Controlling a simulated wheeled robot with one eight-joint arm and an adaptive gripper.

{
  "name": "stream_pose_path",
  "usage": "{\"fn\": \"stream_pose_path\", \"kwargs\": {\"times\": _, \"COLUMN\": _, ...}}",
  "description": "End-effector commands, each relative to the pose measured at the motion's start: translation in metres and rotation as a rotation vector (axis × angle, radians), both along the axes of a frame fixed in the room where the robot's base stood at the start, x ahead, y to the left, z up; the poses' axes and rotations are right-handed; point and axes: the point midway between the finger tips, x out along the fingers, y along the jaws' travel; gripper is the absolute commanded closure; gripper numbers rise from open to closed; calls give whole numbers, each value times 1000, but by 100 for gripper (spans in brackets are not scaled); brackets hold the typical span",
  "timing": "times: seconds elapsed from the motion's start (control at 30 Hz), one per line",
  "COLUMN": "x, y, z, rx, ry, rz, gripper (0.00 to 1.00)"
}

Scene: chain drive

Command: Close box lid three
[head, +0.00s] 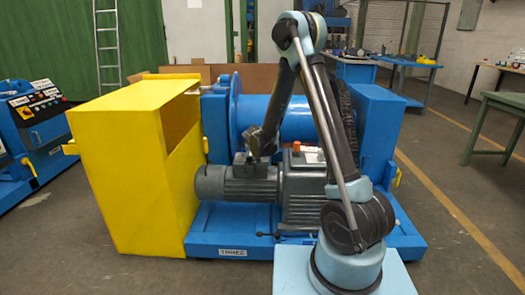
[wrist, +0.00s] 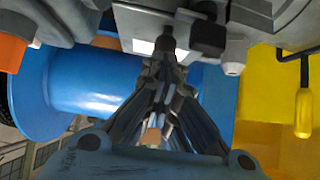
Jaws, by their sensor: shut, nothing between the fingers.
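A large yellow box-shaped cover (head: 125,165) stands at the left end of the blue machine, whose base carries a plate marked THREE (head: 232,252). Its side toward the machine shows a gap near the top, and I cannot tell which panel is the lid or how far it is open. My gripper (head: 258,142) is over the grey motor (head: 235,184), right of the yellow cover and apart from it. In the wrist view my gripper (wrist: 165,48) has its fingers together and empty. Yellow surface (wrist: 278,95) with a yellow handle (wrist: 303,112) shows at the right there.
A blue drum (head: 285,118) and a grey gearbox (head: 303,187) sit close around my arm. A blue control console (head: 35,140) stands at far left, and a green table (head: 500,105) at right. Open floor (head: 455,185) lies right of the machine.

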Motion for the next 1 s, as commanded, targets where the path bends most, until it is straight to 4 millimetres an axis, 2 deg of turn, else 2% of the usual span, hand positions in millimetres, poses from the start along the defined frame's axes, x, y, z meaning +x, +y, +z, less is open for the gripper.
{"fn": "stream_pose_path", "kwargs": {"times": 0.67, "x": -1, "y": 10, "z": 0, "rx": 0, "ry": 0, "rz": 11, "gripper": 100}}
{"fn": "stream_pose_path", "kwargs": {"times": 1.0, "x": 0, "y": 6, "z": 30, "rx": 0, "ry": 1, "rz": 8, "gripper": 100}}
